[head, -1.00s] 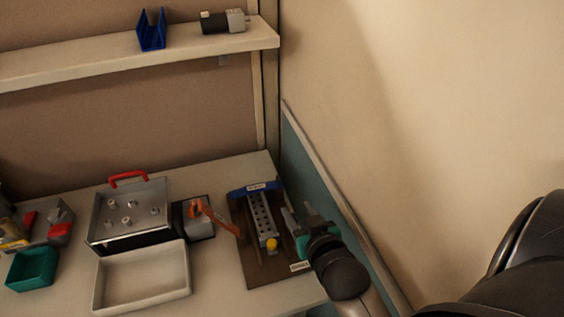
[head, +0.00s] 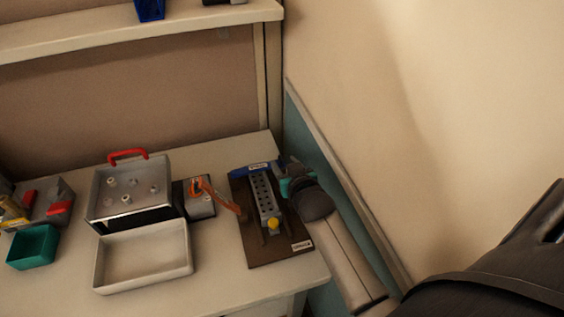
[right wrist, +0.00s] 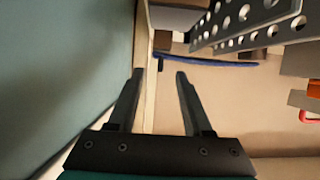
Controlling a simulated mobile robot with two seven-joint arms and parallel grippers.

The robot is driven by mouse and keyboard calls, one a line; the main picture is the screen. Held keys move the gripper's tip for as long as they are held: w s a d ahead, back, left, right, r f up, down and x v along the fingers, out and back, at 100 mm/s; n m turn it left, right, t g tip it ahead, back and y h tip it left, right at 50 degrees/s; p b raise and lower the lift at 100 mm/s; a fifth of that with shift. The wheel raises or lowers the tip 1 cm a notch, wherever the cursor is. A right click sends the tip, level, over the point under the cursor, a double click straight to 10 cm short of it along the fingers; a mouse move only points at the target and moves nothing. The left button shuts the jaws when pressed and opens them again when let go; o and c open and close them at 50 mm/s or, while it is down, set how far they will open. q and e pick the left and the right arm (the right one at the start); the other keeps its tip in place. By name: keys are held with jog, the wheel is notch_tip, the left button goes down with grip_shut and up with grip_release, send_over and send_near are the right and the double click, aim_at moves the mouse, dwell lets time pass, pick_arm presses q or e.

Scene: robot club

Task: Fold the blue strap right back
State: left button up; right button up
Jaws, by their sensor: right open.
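The blue strap (head: 240,173) lies across the far end of the brown board (head: 278,256), with a small white label near its middle. It also shows in the right wrist view as a thin blue band (right wrist: 215,63) beyond and mostly to the right of the fingertips. A grey perforated bar (head: 263,197) with a yellow knob (head: 273,224) runs along the board from the strap. My right gripper (head: 282,163) is at the right of the strap's right end. In the right wrist view its fingers (right wrist: 160,74) are apart with nothing held between them. My left gripper is out of view.
A teal panel (head: 330,190) and the wall stand close at the right of my right arm. An orange-handled tool (head: 222,198), a grey case (head: 160,176), a white tray (head: 145,286) and a green bin (head: 33,246) stand to the left. A shelf (head: 200,26) is above.

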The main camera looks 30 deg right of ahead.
jog(key=shift+x, duration=1.35)
grip_shut()
dwell(0.5)
